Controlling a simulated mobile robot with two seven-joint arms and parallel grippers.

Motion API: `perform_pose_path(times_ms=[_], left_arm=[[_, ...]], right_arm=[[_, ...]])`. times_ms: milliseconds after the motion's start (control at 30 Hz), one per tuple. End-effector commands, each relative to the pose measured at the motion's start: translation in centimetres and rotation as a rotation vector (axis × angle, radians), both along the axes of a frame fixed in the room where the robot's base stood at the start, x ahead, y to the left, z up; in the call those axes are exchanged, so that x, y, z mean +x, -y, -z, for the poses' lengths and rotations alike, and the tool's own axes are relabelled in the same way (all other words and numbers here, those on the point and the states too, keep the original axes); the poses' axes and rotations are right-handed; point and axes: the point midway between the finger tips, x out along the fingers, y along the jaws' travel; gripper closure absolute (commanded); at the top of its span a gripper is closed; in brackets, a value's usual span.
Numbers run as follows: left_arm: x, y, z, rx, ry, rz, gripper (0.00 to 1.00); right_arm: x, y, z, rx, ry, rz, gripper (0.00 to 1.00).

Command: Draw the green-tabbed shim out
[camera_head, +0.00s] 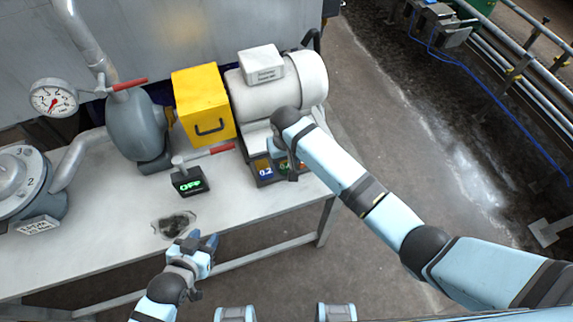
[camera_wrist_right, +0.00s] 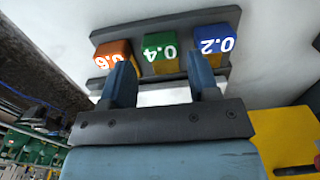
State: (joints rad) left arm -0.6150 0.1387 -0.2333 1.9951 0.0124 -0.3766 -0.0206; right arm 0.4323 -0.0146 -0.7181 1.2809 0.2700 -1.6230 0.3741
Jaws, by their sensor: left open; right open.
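The green-tabbed shim, marked 0.4 (camera_wrist_right: 160,50), sits in the middle of a dark rack between the orange tab marked 0.6 (camera_wrist_right: 113,54) and the blue tab marked 0.2 (camera_wrist_right: 215,42). My right gripper (camera_wrist_right: 163,82) is open and empty; in the wrist view the green tab appears between and beyond its fingertips, and I see no contact. In the head view my right arm partly hides the rack, but the blue tab (camera_head: 264,168) shows. My left gripper (camera_head: 203,240) is open and empty near the table's front edge.
The rack stands at the foot of a white motor (camera_head: 304,77). A yellow box (camera_head: 203,95), a grey pump (camera_head: 135,125) and a switch box reading OFF (camera_head: 187,182) with a red-handled lever are to its left. The front of the table is mostly clear apart from a dark stain.

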Motion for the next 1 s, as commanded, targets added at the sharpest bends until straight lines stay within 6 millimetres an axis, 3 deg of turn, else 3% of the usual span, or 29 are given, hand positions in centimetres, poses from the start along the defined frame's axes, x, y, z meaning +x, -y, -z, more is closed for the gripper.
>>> perform_pose_path(times_ms=[200, 400, 600, 1000], left_arm=[[0.0, 0.0, 0.1, 0.0, 0.001, 0.0, 0.6], [0.0, 0.0, 0.2, -0.001, 0.0, 0.001, 0.6], [-0.1, 0.1, 0.4, 0.0, -0.003, 0.001, 0.6], [-0.1, 0.1, 0.4, 0.0, -0.004, 0.002, 0.6]], right_arm=[[0.0, 0.0, -5.1, 0.001, 0.003, 0.001, 0.45], [-0.1, 0.0, -8.1, 0.0, 0.001, 0.0, 0.45], [-0.1, 0.1, -9.0, 0.0, 0.0, 0.0, 0.45], [-0.1, 0.1, -9.1, 0.0, 0.0, 0.0, 0.45]])
